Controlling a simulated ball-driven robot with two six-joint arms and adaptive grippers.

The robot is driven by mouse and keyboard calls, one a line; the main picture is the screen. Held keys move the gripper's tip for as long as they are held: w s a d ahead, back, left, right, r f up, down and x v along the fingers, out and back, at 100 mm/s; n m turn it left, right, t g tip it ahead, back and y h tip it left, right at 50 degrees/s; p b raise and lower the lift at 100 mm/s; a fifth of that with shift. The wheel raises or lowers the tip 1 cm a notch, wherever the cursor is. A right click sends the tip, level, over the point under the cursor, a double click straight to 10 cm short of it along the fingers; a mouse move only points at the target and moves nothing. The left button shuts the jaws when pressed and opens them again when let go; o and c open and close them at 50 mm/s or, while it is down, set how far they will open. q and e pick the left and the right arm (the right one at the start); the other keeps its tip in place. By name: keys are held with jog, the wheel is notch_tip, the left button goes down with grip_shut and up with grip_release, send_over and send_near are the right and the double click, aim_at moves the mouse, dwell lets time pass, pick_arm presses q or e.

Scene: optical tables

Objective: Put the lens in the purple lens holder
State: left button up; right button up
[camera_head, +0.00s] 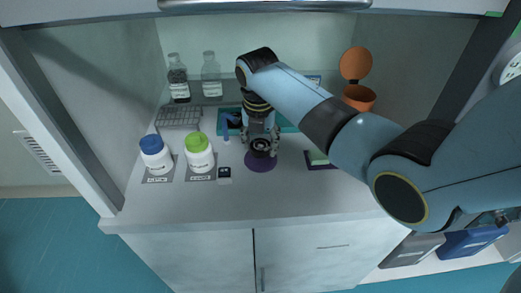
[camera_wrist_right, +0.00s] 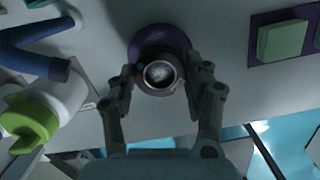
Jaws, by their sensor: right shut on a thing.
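A dark round lens (camera_head: 260,145) with a black rim is between the fingers of my right gripper (camera_head: 262,138). The right gripper is shut on it. In the right wrist view the lens (camera_wrist_right: 160,74) faces the camera, with a finger on each side. The purple lens holder (camera_head: 260,163), a round purple disc, is on the worktop just below the lens. In the wrist view the holder (camera_wrist_right: 158,34) shows partly behind the lens, mostly toward the top. I cannot tell whether the lens touches it. My left gripper is not in view.
A blue-capped bottle (camera_head: 155,154) and a green-capped bottle (camera_head: 199,153) stand left. A small dark box (camera_head: 224,175) is near the front. A green block (camera_head: 317,157) lies right. Glass bottles (camera_head: 211,76), a wire rack (camera_head: 179,115) and an orange container (camera_head: 358,97) are behind.

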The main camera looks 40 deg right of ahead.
aim_at(261, 146)
jog(key=shift+f, duration=1.45)
jog(key=shift+f, duration=0.1)
jog(key=o, duration=1.2)
jog(key=shift+c, duration=0.2)
notch_tip(261, 146, up, 12)
jog(key=s, duration=0.1)
jog(key=shift+a+p, duration=0.35)
jog(key=shift+a, duration=0.1)
